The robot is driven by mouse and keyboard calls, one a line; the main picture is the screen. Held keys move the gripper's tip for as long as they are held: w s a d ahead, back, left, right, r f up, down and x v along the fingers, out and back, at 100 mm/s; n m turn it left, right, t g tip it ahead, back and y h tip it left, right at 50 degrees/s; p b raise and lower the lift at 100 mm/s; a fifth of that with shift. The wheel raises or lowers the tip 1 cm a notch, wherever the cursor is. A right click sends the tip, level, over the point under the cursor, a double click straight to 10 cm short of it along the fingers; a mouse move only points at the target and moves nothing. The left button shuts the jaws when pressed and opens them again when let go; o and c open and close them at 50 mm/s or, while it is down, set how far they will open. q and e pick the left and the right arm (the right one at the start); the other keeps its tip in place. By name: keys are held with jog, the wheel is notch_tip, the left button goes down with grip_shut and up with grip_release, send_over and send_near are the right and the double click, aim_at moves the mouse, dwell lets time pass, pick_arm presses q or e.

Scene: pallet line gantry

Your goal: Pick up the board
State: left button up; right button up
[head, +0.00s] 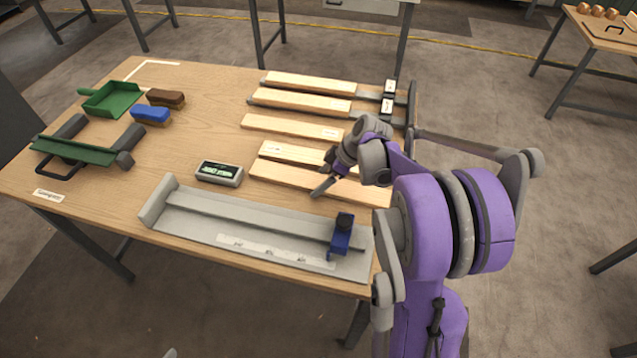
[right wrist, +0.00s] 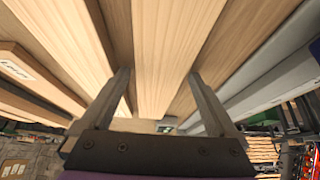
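Several pale wooden boards lie roughly side by side on the table (head: 185,110). The nearest board (head: 285,178) and the one behind it (head: 290,151) are by my right gripper (head: 328,178), which points down at them. In the right wrist view my right gripper (right wrist: 158,78) has its fingers wide apart and empty. I cannot tell whether the fingertips touch anything. The board the task means is not marked out. My left gripper is not recognisable in the head view.
A grey metal jig (head: 210,222) with a blue clamp (head: 342,235) lies along the near edge. A small display box (head: 219,172) sits left of the boards. Brushes (head: 150,115), a green dustpan (head: 110,99) and a green-topped device (head: 75,150) stand at left. The table's middle is clear.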

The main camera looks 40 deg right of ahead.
jog(key=c, duration=1.3)
